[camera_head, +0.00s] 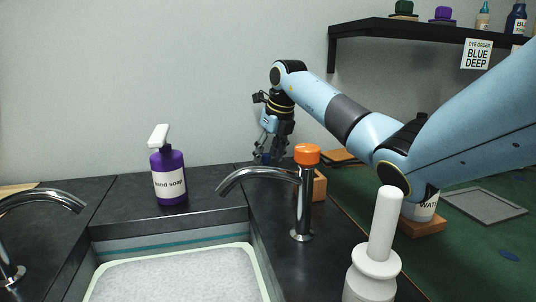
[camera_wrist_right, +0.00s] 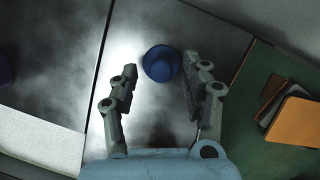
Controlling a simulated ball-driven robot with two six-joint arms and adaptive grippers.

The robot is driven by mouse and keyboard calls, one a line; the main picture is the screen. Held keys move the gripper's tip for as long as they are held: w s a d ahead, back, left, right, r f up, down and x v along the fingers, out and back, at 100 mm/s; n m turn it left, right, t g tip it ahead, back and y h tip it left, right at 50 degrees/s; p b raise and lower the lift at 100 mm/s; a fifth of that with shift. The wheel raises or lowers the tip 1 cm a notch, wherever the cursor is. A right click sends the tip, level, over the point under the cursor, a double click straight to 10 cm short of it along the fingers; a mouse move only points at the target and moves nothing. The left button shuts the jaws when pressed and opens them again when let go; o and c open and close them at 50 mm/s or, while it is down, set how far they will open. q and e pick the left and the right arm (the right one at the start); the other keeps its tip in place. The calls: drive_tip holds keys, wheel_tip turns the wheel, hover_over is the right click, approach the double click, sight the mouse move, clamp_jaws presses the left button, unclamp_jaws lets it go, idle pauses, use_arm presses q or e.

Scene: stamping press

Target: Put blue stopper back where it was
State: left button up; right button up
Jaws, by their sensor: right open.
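The blue stopper (camera_wrist_right: 161,63) stands on the dark counter in the right wrist view, seen from above. My right gripper (camera_wrist_right: 159,75) is open, with one finger on each side of the stopper and a gap showing around it. In the head view my right gripper (camera_head: 269,155) points down at the back of the counter, behind the tap. The stopper is mostly hidden there by the fingers. A dark blue bottle (camera_head: 516,20) stands on the shelf at the upper right. My left gripper is not in view.
A chrome tap (camera_head: 303,205) with an orange top stands in front of my right gripper. A purple soap bottle (camera_head: 168,178) is left of it, behind the sink (camera_head: 258,262). A white-topped container (camera_head: 372,270) stands at front right. A black shelf (camera_head: 400,28) holds bottles.

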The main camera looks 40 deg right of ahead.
drive_tip(key=v, duration=1.2)
